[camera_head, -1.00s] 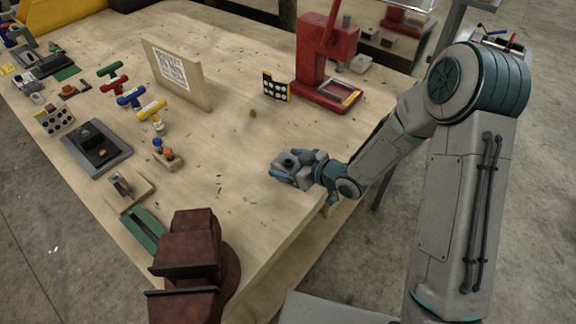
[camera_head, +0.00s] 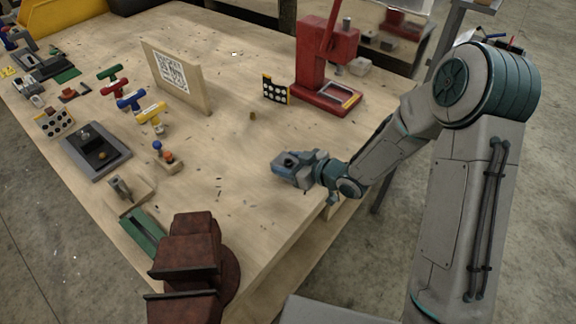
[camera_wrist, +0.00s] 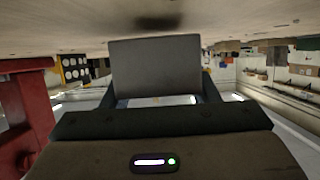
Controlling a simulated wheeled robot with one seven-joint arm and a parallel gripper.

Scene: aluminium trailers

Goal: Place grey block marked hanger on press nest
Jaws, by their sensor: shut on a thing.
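My gripper (camera_head: 286,163) is over the near right part of the workbench in the head view. In the wrist view a flat dark grey block (camera_wrist: 155,66) sits between the two fingers, and my gripper is shut on it. No marking on the block can be read. The red press (camera_head: 326,62) stands at the back right of the bench, apart from my gripper. Its nest (camera_head: 338,94), a framed plate on the red base, looks empty. The red press column also shows at the left of the wrist view (camera_wrist: 28,105).
A black and yellow dotted card (camera_head: 276,89) stands left of the press. A wooden board with a printed code (camera_head: 172,72) stands further left. A dark red vise (camera_head: 190,260) is at the near edge. Bench between gripper and press is mostly clear.

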